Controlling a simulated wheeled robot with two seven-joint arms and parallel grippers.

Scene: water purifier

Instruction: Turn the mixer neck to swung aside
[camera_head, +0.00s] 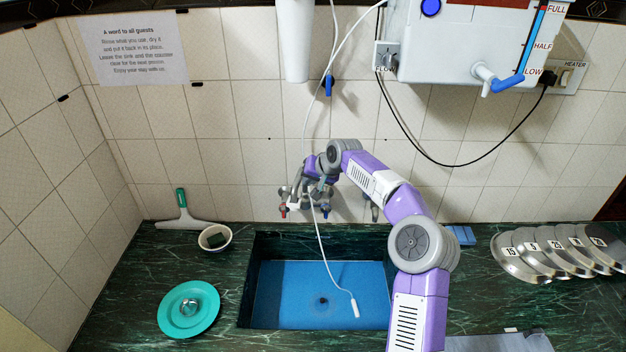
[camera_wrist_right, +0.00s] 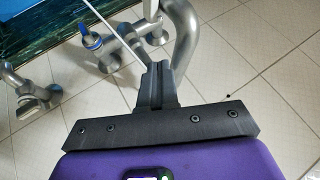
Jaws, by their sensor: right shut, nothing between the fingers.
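The mixer (camera_head: 297,207) is on the tiled wall above the back of the sink, with red and blue marks on its handles; my right arm partly hides it. In the right wrist view its grey curved neck (camera_wrist_right: 188,38) rises just right of my right gripper's fingertips. A handle with a blue mark (camera_wrist_right: 90,41) shows to their left. My right gripper (camera_wrist_right: 156,72) is shut and empty, its fingertips close beside the neck; I cannot tell if they touch it. In the head view the right gripper (camera_head: 318,178) is at the mixer. My left gripper is not in view.
A white tube (camera_head: 322,243) hangs past the mixer into the blue-bottomed sink (camera_head: 300,300). A white bowl (camera_head: 216,238), teal dish (camera_head: 172,311) and squeegee (camera_head: 181,215) lie left. Several numbered metal discs (camera_head: 520,262) lie right. A purifier tank (camera_head: 470,45) hangs above.

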